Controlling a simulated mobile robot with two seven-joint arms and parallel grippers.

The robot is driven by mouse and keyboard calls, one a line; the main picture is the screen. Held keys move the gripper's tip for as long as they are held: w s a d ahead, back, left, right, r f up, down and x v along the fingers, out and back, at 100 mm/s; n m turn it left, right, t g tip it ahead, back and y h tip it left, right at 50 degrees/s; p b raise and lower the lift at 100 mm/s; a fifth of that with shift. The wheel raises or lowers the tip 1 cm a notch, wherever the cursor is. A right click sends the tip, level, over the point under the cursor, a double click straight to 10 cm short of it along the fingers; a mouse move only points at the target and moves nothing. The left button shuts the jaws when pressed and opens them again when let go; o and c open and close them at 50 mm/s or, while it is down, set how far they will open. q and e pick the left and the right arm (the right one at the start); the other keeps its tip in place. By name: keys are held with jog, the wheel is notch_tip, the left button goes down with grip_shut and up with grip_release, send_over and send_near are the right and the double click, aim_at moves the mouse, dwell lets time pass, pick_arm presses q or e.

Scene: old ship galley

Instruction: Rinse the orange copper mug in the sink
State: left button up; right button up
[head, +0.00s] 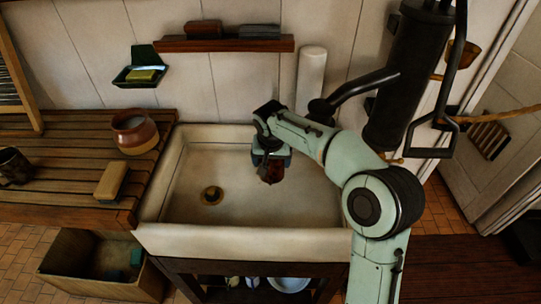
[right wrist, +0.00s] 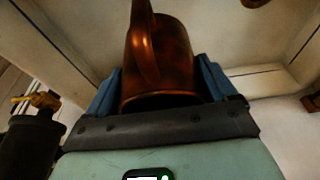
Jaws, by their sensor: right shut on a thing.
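The orange copper mug (head: 272,174) is in my right gripper (head: 270,156), low over the right half of the white sink (head: 180,185). In the head view the gripper hides most of the mug. In the right wrist view the mug (right wrist: 178,55) sits between the two blue fingers of the gripper (right wrist: 160,88), its handle toward the camera. Whether the mug touches the basin floor, I cannot tell. My left gripper is not in view.
A black pump (head: 395,90) with a bent spout (head: 355,90) stands right of the sink. The slatted counter at left holds a brown pot (head: 135,132), a brush-like block (head: 111,181) and a dark mug (head: 14,166). The basin's left half is clear around the drain (head: 212,195).

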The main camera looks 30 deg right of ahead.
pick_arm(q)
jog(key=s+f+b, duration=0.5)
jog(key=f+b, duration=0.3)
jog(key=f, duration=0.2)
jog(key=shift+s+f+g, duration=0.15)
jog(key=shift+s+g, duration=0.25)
pick_arm(e)
jog(key=shift+w+f, duration=0.1)
jog(key=shift+f, duration=7.65)
jog(key=shift+r, duration=0.1)
jog(key=shift+r+p, duration=2.55)
jog(key=shift+r, duration=1.8)
jog(key=shift+r+p, duration=1.35)
jog(key=shift+r, duration=1.35)
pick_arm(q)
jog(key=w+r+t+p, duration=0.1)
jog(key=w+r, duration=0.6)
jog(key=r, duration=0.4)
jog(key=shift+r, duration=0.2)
pick_arm(e)
jog(key=shift+r, duration=1.55)
